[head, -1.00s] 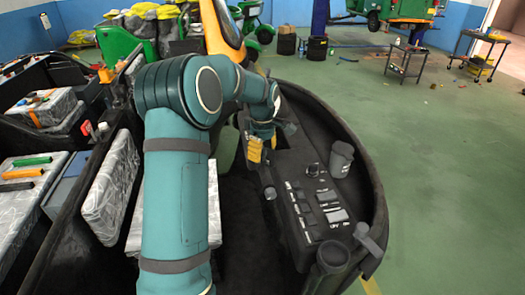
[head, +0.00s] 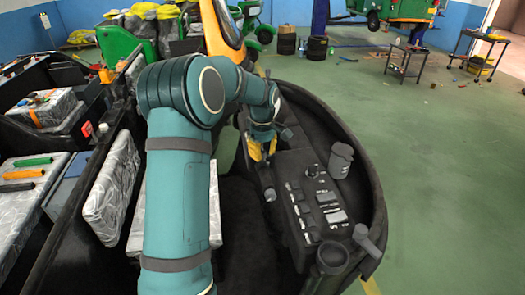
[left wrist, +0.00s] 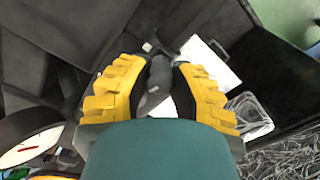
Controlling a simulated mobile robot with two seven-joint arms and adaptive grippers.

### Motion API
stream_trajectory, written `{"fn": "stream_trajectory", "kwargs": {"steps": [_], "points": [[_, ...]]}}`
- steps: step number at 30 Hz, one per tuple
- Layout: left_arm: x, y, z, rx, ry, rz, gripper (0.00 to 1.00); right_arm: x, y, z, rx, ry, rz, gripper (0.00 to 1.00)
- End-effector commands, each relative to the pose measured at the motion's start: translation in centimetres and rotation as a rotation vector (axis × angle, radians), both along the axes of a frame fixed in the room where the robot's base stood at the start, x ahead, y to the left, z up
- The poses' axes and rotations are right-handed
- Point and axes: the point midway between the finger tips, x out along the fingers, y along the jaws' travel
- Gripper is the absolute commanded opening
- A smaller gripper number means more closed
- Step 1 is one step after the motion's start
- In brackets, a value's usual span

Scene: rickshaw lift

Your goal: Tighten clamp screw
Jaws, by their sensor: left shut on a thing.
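My left gripper (head: 262,150) has yellow finger pads and reaches down to the dashboard at the left edge of the control panel (head: 318,212). In the left wrist view, the two yellow fingers (left wrist: 158,66) are closed around a dark grey knob-like part (left wrist: 155,90), which looks like the clamp screw. Its shape is mostly hidden by the fingers, and its thread and seat cannot be made out. In the head view, my own arm and fingers cover it. My right gripper is not in view.
The dark dashboard rim (head: 372,170) curves around the panel, with a grey cup (head: 340,160) and an empty cup holder (head: 332,257). Grey patterned seats (head: 110,190) lie left. A tool cart (head: 406,62) stands far off on open green floor.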

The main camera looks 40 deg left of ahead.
Motion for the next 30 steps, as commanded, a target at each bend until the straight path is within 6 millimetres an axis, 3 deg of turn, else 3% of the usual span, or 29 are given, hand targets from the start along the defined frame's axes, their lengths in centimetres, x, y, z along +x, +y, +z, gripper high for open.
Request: {"fn": "stream_trajectory", "kwargs": {"steps": [30], "points": [[0.1,0.0,0.1,0.001,-0.001,-0.959,0.00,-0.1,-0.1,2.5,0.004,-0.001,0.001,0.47]]}}
